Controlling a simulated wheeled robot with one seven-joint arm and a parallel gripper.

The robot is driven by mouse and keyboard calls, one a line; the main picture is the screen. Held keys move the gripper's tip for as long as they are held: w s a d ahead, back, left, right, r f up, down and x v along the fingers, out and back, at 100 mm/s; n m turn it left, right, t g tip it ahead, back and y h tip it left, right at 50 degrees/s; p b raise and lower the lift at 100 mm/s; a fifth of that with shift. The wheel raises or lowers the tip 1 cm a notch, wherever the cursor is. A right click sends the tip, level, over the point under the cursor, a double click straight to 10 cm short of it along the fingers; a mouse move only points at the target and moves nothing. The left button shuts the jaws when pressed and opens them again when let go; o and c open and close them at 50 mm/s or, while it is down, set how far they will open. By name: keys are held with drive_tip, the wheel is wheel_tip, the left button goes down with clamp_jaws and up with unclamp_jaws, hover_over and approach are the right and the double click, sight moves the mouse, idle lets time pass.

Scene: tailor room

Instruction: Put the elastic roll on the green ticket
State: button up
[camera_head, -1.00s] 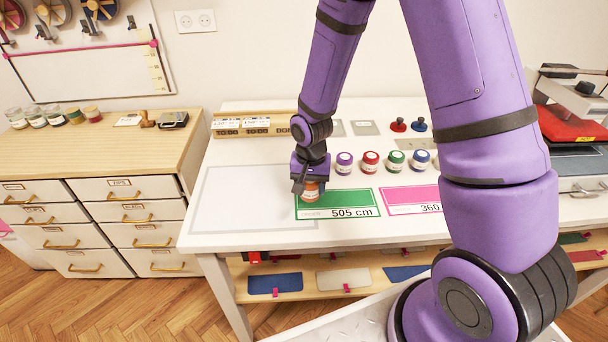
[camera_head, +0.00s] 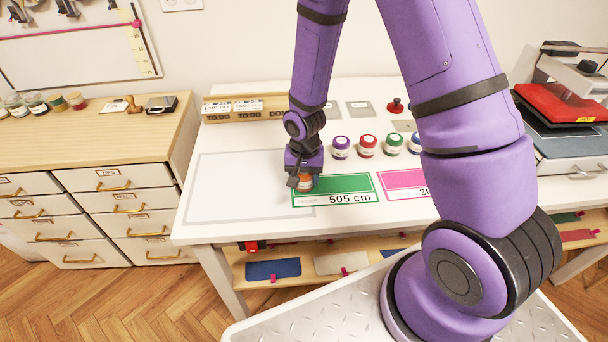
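The green ticket (camera_head: 350,189), marked 505 cm, lies flat near the front edge of the white table. My gripper (camera_head: 305,183) points down over the ticket's left end. A small orange roll (camera_head: 306,184) with a pale label is between its fingers, and the gripper looks shut on it. The fingers hide part of the roll. The roll covers the ticket's upper left part; I cannot tell whether it touches the ticket.
A purple jar-like roll (camera_head: 341,147), a red one (camera_head: 366,145) and a green one (camera_head: 392,144) stand behind the tickets. A pink ticket (camera_head: 403,182) lies to the right, partly behind my arm. A blank pale sheet (camera_head: 240,190) lies to the left.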

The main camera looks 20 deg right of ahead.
drive_tip(key=o, duration=0.4)
drive_tip(key=shift+o, duration=0.2)
drive_tip(key=s+d+r+n+t, duration=0.1)
drive_tip(key=s+r, duration=0.2)
drive_tip(key=r, duration=0.7)
drive_tip(key=s+d+r+n+t, duration=0.1)
drive_tip(key=s+d+r, duration=0.1)
drive_tip(key=r, duration=0.8)
drive_tip(key=s+d+r+n+t, duration=0.1)
drive_tip(key=s+r, duration=0.2)
drive_tip(key=r, duration=0.8)
drive_tip(key=s+d+r+n+t, duration=0.1)
drive_tip(key=s+r, duration=0.3)
drive_tip(key=s, duration=0.2)
drive_tip(key=s+d+r+n+t, duration=0.1)
drive_tip(key=s+r, duration=0.3)
drive_tip(key=s, duration=0.3)
drive_tip(key=shift+d+r, duration=0.35)
drive_tip(key=shift+d, duration=0.05)
drive_tip(key=shift+s, duration=0.1)
